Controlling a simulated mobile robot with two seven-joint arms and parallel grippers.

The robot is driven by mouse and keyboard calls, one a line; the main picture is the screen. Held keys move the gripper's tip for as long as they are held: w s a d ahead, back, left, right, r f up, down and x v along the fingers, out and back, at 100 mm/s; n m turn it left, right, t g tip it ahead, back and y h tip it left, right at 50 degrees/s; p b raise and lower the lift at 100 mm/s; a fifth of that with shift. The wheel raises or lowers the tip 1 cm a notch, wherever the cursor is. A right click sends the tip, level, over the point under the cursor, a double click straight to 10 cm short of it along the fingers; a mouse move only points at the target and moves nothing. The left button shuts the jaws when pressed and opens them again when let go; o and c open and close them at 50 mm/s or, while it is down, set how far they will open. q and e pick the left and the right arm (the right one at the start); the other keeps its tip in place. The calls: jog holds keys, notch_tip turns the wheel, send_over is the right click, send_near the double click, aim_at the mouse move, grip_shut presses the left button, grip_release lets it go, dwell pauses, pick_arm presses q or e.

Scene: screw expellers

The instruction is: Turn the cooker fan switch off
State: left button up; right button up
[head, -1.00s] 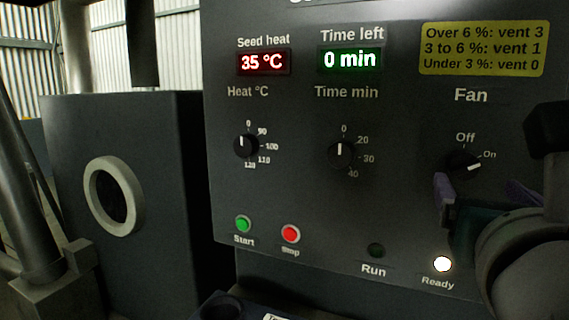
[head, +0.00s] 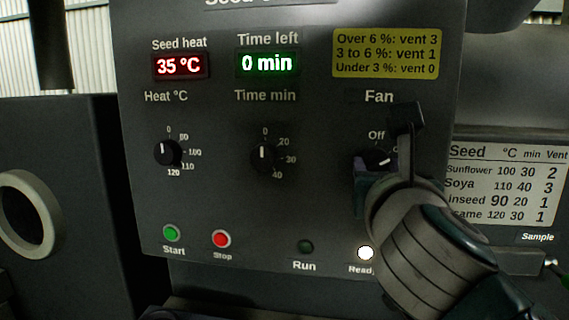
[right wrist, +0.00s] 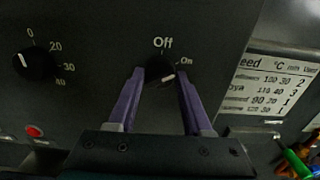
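The cooker fan switch is a round black knob (head: 376,160) under the Fan label on the dark control panel (head: 215,125). Its white pointer mark slants right, toward On. The knob also shows in the right wrist view (right wrist: 160,74). My right gripper (right wrist: 161,82) is open, with one purple finger on each side of the knob. A small gap seems to remain at the sides; I cannot tell whether either finger touches it. In the head view my right gripper (head: 374,174) partly covers the knob and the On label. My left gripper is out of view.
The heat knob (head: 167,153) and time knob (head: 263,156) sit left of the fan knob. The green Start (head: 170,233) and red Stop (head: 221,240) buttons are below. The white Ready lamp (head: 365,253) is lit. A seed chart (head: 502,184) is at the right.

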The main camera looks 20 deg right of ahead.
grip_shut()
jog(key=shift+r+n+p, duration=0.2)
jog(key=shift+n+p, duration=1.1)
jog(key=shift+n, duration=0.1)
jog(key=n+p, duration=0.2)
jog(key=shift+n, duration=0.3)
jog(key=n+p, duration=0.3)
jog(key=n, duration=0.1)
jog(key=shift+f+n+p, duration=0.1)
jog(key=shift+n+p, duration=0.45)
jog(key=shift+n, duration=0.75)
